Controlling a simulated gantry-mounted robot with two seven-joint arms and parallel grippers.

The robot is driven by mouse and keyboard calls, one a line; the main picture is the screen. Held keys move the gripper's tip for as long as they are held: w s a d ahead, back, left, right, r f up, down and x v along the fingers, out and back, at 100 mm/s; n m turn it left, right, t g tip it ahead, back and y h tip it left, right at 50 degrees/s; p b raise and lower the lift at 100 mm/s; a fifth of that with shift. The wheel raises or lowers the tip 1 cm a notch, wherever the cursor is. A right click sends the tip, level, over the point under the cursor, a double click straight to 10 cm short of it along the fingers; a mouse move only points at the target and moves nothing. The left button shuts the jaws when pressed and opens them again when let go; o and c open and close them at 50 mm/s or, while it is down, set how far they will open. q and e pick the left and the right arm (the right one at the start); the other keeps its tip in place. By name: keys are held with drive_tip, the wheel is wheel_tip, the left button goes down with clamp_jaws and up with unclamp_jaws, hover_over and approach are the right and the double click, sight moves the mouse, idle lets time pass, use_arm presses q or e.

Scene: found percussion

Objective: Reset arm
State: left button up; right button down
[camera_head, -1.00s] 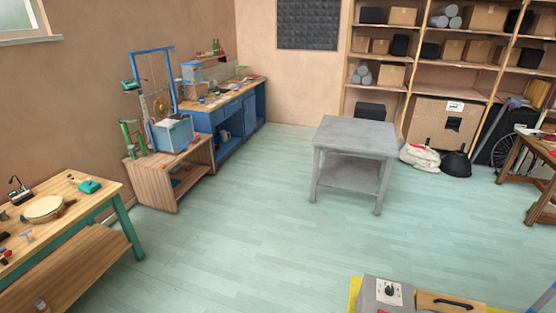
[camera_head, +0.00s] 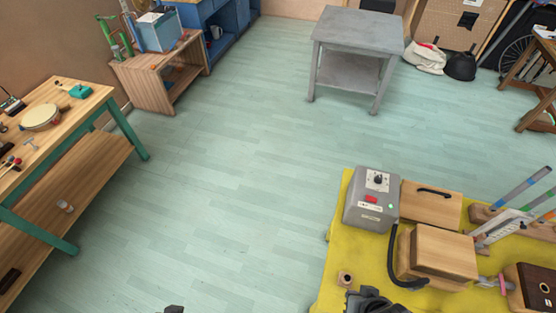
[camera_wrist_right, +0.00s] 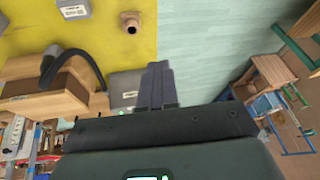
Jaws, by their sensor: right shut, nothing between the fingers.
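My right gripper (camera_wrist_right: 158,68) is shut and empty, its dark fingers together in the right wrist view. In the head view a dark part of my right gripper (camera_head: 372,300) shows at the bottom edge, by the yellow-topped table (camera_head: 333,268). A small dark tip at the bottom edge, left of centre, looks like my left gripper (camera_head: 174,309); too little shows to tell its jaws.
On the yellow top are a grey box with a dial (camera_head: 370,199), a wooden box with a black hose (camera_head: 445,253) and a small wooden cylinder (camera_head: 345,279). A wooden workbench (camera_head: 95,98) stands left, a grey table (camera_head: 357,27) at the back. The floor between is clear.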

wheel_tip(320, 180, up, 14)
drive_tip(key=s+d+n+g+p, duration=0.1)
drive_tip(key=n+p, duration=0.3)
drive_tip(key=p, duration=1)
drive_tip(key=shift+s+d+r, duration=0.15)
drive_tip(key=shift+s+d, duration=0.05)
drive_tip(key=shift+s, duration=0.25)
